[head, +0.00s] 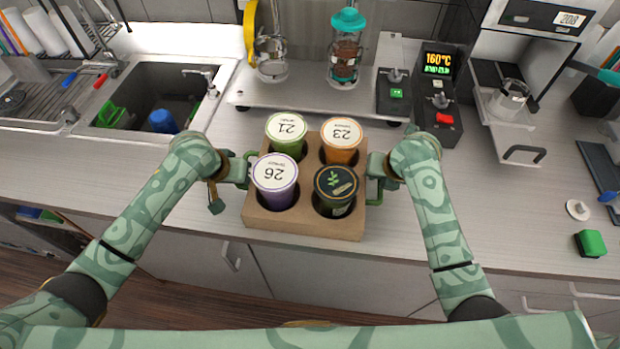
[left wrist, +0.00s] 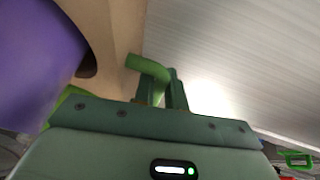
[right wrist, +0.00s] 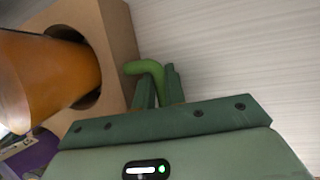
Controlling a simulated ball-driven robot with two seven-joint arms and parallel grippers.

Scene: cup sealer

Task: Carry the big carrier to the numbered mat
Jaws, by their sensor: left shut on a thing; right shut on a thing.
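The big carrier (head: 305,222) is a brown cardboard block at the counter's front, also seen in the left wrist view (left wrist: 121,40) and the right wrist view (right wrist: 118,35). It holds a green cup marked 21 (head: 287,128), an orange cup marked 23 (head: 342,135), a purple cup marked 26 (head: 275,175) and a dark-lidded cup (head: 336,182). My left gripper (head: 246,168) is shut on its left green handle (left wrist: 148,66). My right gripper (head: 380,170) is shut on its right green handle (right wrist: 145,67). I cannot tell whether the carrier touches the counter. I cannot make out a numbered mat.
A metal platform (head: 300,97) with glass vessels stands behind the carrier. Control boxes (head: 440,100) and a machine (head: 510,100) stand back right. A sink (head: 150,100) lies left.

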